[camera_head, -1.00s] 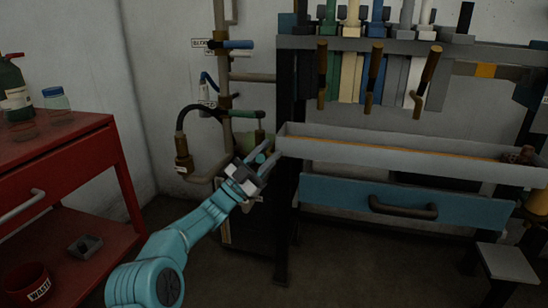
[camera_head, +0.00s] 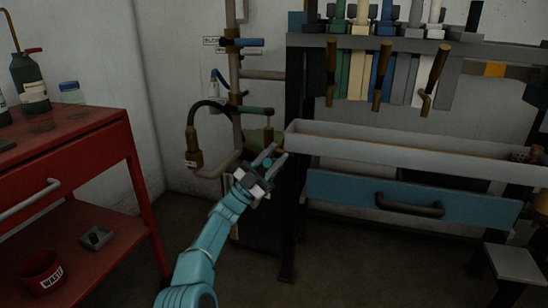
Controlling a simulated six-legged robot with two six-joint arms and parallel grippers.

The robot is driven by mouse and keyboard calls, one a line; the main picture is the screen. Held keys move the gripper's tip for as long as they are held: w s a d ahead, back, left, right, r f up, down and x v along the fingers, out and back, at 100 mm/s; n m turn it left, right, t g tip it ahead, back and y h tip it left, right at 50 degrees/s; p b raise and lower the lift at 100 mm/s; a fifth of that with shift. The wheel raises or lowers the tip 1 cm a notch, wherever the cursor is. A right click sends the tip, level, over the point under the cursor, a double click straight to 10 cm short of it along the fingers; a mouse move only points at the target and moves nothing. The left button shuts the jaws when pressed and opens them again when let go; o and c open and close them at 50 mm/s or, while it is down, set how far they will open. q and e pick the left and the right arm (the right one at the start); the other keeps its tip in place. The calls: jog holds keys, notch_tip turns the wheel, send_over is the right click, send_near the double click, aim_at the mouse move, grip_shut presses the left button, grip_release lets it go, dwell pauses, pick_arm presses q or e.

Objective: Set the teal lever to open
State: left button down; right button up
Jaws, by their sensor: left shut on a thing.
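My left gripper (camera_head: 273,157) reaches in from the lower left, beside the lower part of the brass pipework. Its fingers are closed around a small teal piece (camera_head: 268,161), which I take to be the teal lever's handle; the fingers hide most of it. Its pivot and exact angle are hard to make out. Above it, a dark green-teal handle (camera_head: 255,110) lies level on the upright pipe (camera_head: 236,75). A blue handle (camera_head: 249,42) lies level higher up. My right gripper is not in view.
A rack with a grey trough (camera_head: 400,152) and a blue drawer (camera_head: 350,191) stands just right of my gripper. A red cart (camera_head: 75,145) with bottles and a waste bin (camera_head: 41,270) stands left. A grey stool (camera_head: 513,264) is at lower right.

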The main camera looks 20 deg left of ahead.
pick_arm(q)
jog(key=c, duration=0.9)
grip_release()
jog(key=p+v, duration=0.2)
jog(key=v, duration=1.4)
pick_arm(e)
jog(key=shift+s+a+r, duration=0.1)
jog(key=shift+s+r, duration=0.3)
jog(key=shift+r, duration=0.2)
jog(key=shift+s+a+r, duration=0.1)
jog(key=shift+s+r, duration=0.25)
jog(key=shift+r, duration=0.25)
pick_arm(q)
jog(key=shift+f, duration=0.1)
